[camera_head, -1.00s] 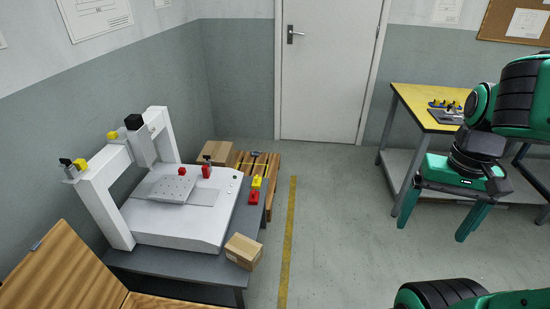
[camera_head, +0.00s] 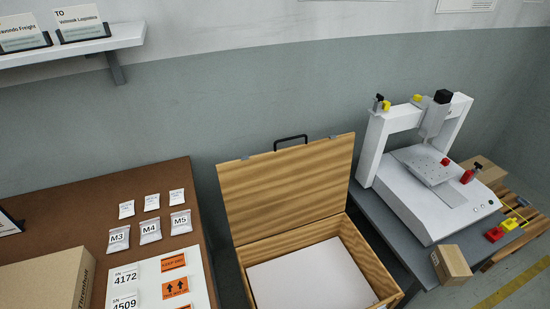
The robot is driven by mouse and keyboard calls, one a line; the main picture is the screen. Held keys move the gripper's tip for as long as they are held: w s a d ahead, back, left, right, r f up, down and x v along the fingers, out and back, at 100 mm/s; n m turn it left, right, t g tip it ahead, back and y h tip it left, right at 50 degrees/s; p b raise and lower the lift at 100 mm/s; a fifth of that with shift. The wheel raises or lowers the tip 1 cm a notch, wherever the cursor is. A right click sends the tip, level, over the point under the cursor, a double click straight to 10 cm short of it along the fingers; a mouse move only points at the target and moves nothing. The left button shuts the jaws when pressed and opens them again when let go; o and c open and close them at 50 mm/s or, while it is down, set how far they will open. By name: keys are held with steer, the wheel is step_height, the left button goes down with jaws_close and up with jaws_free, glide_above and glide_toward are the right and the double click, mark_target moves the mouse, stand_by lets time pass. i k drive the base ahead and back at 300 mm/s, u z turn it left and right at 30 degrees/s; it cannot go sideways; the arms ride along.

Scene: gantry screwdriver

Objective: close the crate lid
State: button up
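The wooden crate (camera_head: 375,268) stands in the lower middle of the head view, between a brown table and the gantry machine's table. Its lid (camera_head: 290,185) is open, raised upright and leaning back at the rear edge. A black handle (camera_head: 291,142) sits on the lid's top edge, with a small grey metal piece on each side of it. Inside the crate is a flat white panel or board (camera_head: 310,275). The crate's front edge is cut off by the picture. My gripper is not in view now.
A white gantry machine (camera_head: 425,215) stands close to the crate's right, with a small cardboard box (camera_head: 451,264) at its table's front corner. At left, the brown table (camera_head: 60,210) holds bags, labels and a carton (camera_head: 45,283). A wall shelf (camera_head: 75,45) hangs upper left.

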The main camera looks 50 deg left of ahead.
mark_target(272, 194)
steer(key=z, duration=0.05)
steer(key=k, duration=1.15)
steer(key=z, duration=0.55)
steer(key=i, duration=1.5)
steer(key=u, duration=2.55)
steer(key=i, duration=0.5)
